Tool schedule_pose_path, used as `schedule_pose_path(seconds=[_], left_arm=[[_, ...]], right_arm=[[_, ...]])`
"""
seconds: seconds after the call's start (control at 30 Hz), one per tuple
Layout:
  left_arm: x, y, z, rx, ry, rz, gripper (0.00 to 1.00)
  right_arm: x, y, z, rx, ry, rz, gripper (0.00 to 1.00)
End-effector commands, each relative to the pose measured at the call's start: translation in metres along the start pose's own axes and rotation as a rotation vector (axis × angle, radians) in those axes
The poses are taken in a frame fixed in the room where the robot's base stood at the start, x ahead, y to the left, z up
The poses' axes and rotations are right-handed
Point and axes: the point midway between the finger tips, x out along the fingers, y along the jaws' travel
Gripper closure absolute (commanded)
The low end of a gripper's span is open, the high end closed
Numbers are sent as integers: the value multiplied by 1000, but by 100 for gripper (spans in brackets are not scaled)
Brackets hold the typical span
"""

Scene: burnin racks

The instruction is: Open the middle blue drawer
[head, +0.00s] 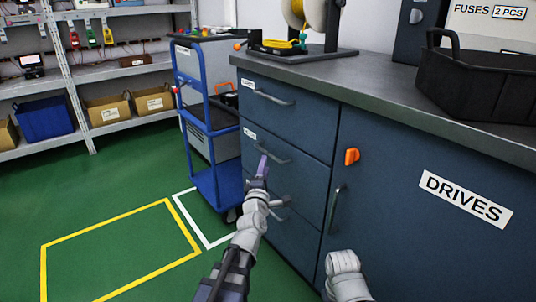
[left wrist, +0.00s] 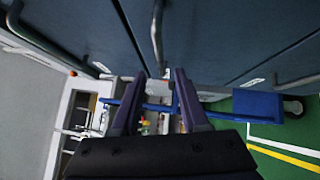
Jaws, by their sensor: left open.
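The middle blue drawer (head: 305,183) is in the blue cabinet's left column, its front flush with the others. Its grey bar handle (head: 277,156) shows just above my left gripper (head: 263,165). My left gripper is open and empty, its purple fingers pointing at that handle. In the left wrist view, the handle (left wrist: 157,35) runs down to the gap between the two fingertips (left wrist: 160,74). I cannot tell whether the fingers touch it. My right gripper is out of view; only a pale link of mine shows at the bottom.
The top drawer handle (head: 273,99) is above, and the lower handle (head: 280,203) is partly behind my arm. A blue cart (head: 218,182) stands close left of the cabinet. A door with an orange latch (head: 352,156) is to the right. Green floor is clear at left.

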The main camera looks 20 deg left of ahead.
Motion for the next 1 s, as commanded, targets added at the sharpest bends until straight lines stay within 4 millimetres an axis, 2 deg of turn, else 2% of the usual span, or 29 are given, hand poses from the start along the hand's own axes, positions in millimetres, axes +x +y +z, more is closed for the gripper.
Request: schedule_pose_path(seconds=[0.27, 0.7, 1.0], left_arm=[[14, 0, 0, 2, -1, -1, 55], [75, 0, 1, 4, -2, -2, 55], [78, -1, 1, 4, -2, -3, 55]], right_arm=[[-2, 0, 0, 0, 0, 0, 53], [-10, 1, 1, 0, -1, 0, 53], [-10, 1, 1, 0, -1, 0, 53]])
